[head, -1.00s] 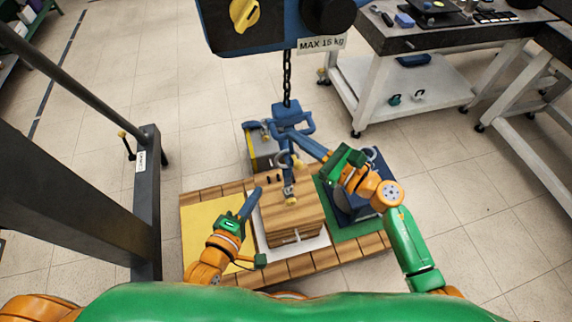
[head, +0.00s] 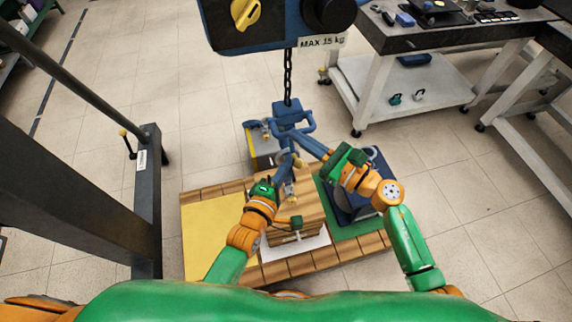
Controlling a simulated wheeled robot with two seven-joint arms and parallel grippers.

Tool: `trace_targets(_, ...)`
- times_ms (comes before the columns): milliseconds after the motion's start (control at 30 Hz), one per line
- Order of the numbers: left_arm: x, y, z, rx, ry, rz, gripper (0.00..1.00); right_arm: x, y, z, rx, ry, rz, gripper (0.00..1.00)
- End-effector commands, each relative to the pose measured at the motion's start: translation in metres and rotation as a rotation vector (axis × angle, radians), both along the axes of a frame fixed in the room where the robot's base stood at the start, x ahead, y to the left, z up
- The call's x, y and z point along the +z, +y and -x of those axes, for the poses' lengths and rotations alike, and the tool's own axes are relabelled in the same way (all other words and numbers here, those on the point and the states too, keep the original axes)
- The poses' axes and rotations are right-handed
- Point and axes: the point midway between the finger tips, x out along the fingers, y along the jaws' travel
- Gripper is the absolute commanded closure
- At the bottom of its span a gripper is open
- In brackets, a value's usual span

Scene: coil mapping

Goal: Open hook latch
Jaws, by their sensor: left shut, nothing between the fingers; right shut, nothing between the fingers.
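The blue hoist hook block (head: 289,113) hangs on a chain above a wooden box (head: 311,212). Below the block, the hook and its latch (head: 290,188) show only in part, as small grey and tan parts crowded by my fingers. My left gripper (head: 281,166) is shut and reaches up and right, with its blue fingers close beside the hook. My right gripper (head: 304,141) is shut and empty, its blue fingers pointing left just below the block. Whether either gripper touches the hook or latch I cannot tell. Whether the latch is open is too small to see.
The box stands on a wooden pallet (head: 205,194) between a yellow area (head: 210,232) and a green mat (head: 349,224) bearing a dark blue object (head: 377,165). A grey object (head: 262,150) stands behind. A dark post (head: 148,200) is at left, a workbench (head: 400,45) at back right.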

Motion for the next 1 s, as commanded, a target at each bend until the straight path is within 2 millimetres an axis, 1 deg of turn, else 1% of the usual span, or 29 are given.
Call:
trace_targets(267,0.0004,-0.0006,0.0006,0.0,0.0,0.0,1.0,0.0,0.0,0.0,0.0,0.0,0.0,1.0)
trace_targets(500,0.008,-0.0078,0.0077,0.0,0.056,0.019,1.0,0.0,0.0,0.0,0.0,0.0,0.0,1.0)
trace_targets(733,0.0074,-0.0077,0.0078,-0.001,0.057,0.018,1.0,0.0,0.0,0.0,0.0,0.0,0.0,1.0)
trace_targets(933,0.0074,-0.0077,0.0077,-0.001,0.057,0.018,1.0,0.0,0.0,0.0,0.0,0.0,0.0,0.46)
trace_targets(967,0.0074,-0.0077,0.0077,-0.001,0.057,0.018,1.0,0.0,0.0,0.0,0.0,0.0,0.0,0.39)
trace_targets(1000,0.0073,-0.0077,0.0077,-0.001,0.057,0.018,1.0,0.0001,0.0,0.0,0.0,0.0,0.0,0.39)
